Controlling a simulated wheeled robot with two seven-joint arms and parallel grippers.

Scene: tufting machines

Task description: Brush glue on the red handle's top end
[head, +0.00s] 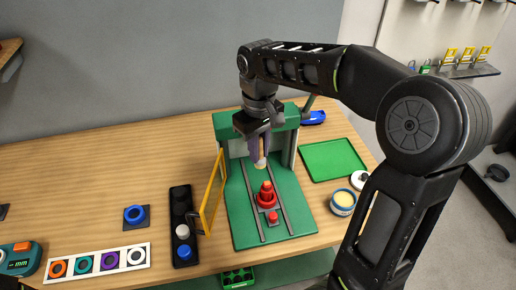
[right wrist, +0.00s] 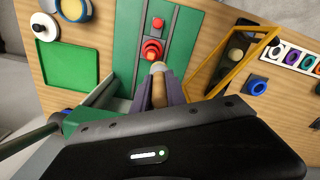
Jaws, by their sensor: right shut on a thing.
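The red handle (head: 267,190) stands upright on the green machine bed (head: 242,222), its wider red rings at the bottom. My right gripper (head: 259,146) is shut on a brush, above and behind the handle. The brush's pale tip (head: 260,164) points down towards the handle's top end, with a small gap in the head view. In the right wrist view, the gripper (right wrist: 159,100) holds the wooden brush handle (right wrist: 159,92), and the tip (right wrist: 158,68) appears just beside the red handle (right wrist: 152,47). My left gripper is out of view.
The green machine frame (head: 284,121) rises close around the gripper. A yellow-framed guard (head: 212,195) stands open at its left. An open glue pot (head: 343,202), white lid (head: 360,180) and green tray (head: 332,159) are at right. A black holder (head: 181,207) stands left.

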